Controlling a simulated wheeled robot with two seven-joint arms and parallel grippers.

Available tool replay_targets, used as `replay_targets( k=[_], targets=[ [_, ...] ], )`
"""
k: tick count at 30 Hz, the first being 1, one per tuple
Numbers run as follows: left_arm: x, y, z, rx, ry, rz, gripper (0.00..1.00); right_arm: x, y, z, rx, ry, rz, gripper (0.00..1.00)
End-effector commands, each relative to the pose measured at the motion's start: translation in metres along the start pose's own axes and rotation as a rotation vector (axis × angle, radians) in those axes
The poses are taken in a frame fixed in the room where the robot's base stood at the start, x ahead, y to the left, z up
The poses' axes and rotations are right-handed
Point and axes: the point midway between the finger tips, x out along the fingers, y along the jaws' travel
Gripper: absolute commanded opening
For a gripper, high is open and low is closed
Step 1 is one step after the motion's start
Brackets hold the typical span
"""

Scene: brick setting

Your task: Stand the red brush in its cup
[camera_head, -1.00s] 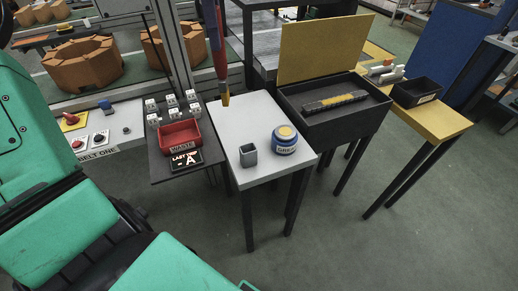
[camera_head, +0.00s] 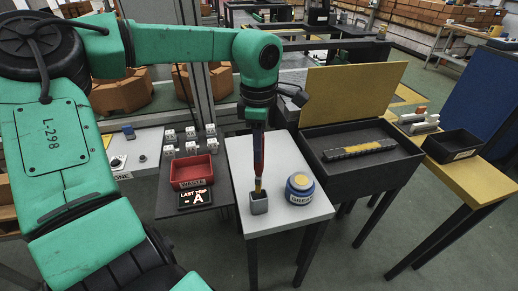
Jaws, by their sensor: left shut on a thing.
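The red brush (camera_head: 259,160) hangs upright, with its yellowish bristle end down, above the small grey cup (camera_head: 259,205). The cup stands upright on the white table. In this view the bristle end meets the cup's mouth; I cannot tell whether it is inside or just above it. My left gripper (camera_head: 258,130), at the end of the green arm, is shut on the upper part of the brush. The fingers are small and partly hidden by the wrist. My right gripper is out of view.
An open black case (camera_head: 325,165) is on the right. The white table's front (camera_head: 285,216) is clear.

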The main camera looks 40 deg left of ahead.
Motion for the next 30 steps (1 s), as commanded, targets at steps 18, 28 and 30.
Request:
replay_targets(
  k=[18, 28, 30],
  targets=[
    [0.023, 0.000, 0.000, 0.000, 0.000, 0.001, 0.00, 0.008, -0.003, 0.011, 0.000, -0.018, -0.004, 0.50],
    [0.024, 0.000, 0.000, 0.000, 0.000, 0.000, 0.59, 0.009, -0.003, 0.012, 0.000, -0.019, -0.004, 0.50],
    [0.024, 0.000, 0.000, 0.000, 0.000, 0.001, 0.59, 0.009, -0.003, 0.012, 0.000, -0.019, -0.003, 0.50]
  ],
)
